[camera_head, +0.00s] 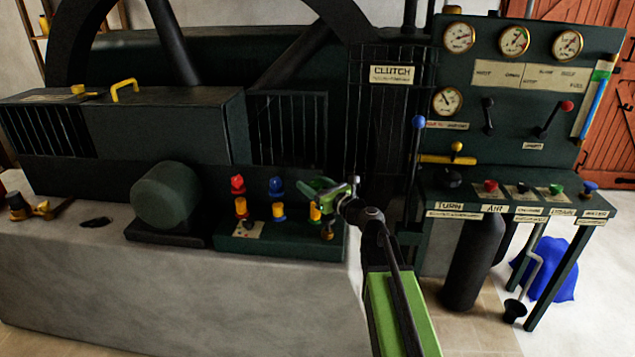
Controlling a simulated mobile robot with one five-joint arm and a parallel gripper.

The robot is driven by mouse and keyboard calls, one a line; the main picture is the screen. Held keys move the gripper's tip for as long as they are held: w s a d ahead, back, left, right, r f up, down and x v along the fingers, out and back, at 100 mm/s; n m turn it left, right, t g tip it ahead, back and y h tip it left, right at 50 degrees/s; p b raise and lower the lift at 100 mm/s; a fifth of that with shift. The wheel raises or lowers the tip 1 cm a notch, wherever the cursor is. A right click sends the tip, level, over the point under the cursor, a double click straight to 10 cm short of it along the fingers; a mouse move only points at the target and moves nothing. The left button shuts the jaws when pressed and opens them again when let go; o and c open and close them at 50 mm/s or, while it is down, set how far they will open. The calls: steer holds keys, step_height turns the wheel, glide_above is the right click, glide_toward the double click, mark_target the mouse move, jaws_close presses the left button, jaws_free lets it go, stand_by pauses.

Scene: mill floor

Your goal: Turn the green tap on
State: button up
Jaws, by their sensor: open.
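A row of taps with yellow bodies stands on a dark green block at the front of the machine. The red-topped tap (237,185) is on the left and the blue-topped tap (276,187) is beside it. The third tap (315,212), on the right, shows part of its yellow body. Its top is largely hidden behind my gripper, and green on green makes its handle hard to tell apart. My gripper (323,205) is open right at this tap; I cannot tell whether it touches it.
A blue-knobbed lever (418,122) rises right of my arm. A gauge panel (530,80) stands at the right, above a shelf (470,203) with several coloured knobs. A dark rounded housing (168,198) is left of the taps. The pale plinth (180,295) in front is mostly clear.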

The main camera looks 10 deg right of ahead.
steer(key=shift+d, duration=0.4)
jaws_close()
steer(key=shift+d, duration=0.1)
steer(key=n+g+y, duration=0.1)
steer(key=y, duration=0.1)
steer(key=n+g+y, duration=0.1)
steer(key=n+g, duration=0.1)
steer(key=n+g+y, duration=0.1)
steer(key=g+y, duration=0.1)
steer(key=shift+w+d+f+n+y, duration=0.1)
steer(key=shift+w+n+y, duration=0.2)
steer(key=shift+n, duration=0.1)
steer(key=n+g+y, duration=0.1)
steer(key=n+g, duration=0.1)
steer(key=g, duration=0.1)
steer(key=n+g+y, duration=0.2)
steer(key=g, duration=0.1)
steer(key=shift+s+n+g+y, duration=0.1)
steer(key=shift+n+g+y, duration=0.05)
steer(key=shift+n+g, duration=1.15)
steer(key=shift+s+n+g+y, duration=0.15)
steer(key=shift+n+g, duration=0.65)
steer(key=shift+g, duration=1.2)
